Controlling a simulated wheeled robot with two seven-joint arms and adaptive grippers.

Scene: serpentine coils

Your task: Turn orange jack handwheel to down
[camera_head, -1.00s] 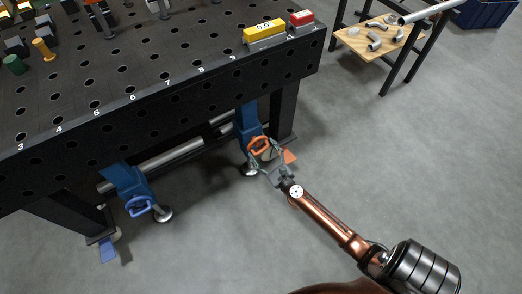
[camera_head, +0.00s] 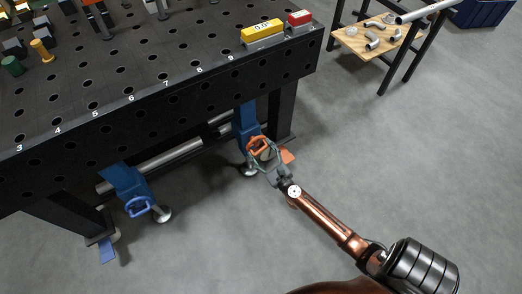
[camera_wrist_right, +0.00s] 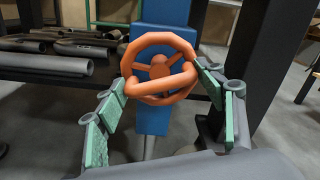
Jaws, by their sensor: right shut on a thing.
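The orange jack handwheel (camera_head: 259,146) is on a blue jack at the table's right end. In the right wrist view the handwheel (camera_wrist_right: 132,62) faces me, with spokes and a bar across its lower front. My right gripper (camera_head: 264,160) reaches it from the lower right. Its green-padded fingers are on either side of the wheel, as the right wrist view also shows (camera_wrist_right: 161,92), and it is shut on the wheel. The exact finger contact is hard to see. My left gripper is not in view.
A second jack with a blue handwheel (camera_head: 138,207) stands to the left under the black perforated table (camera_head: 110,75). An orange foot plate (camera_head: 288,157) lies beside the right table leg (camera_head: 284,115). Grey floor is open in front.

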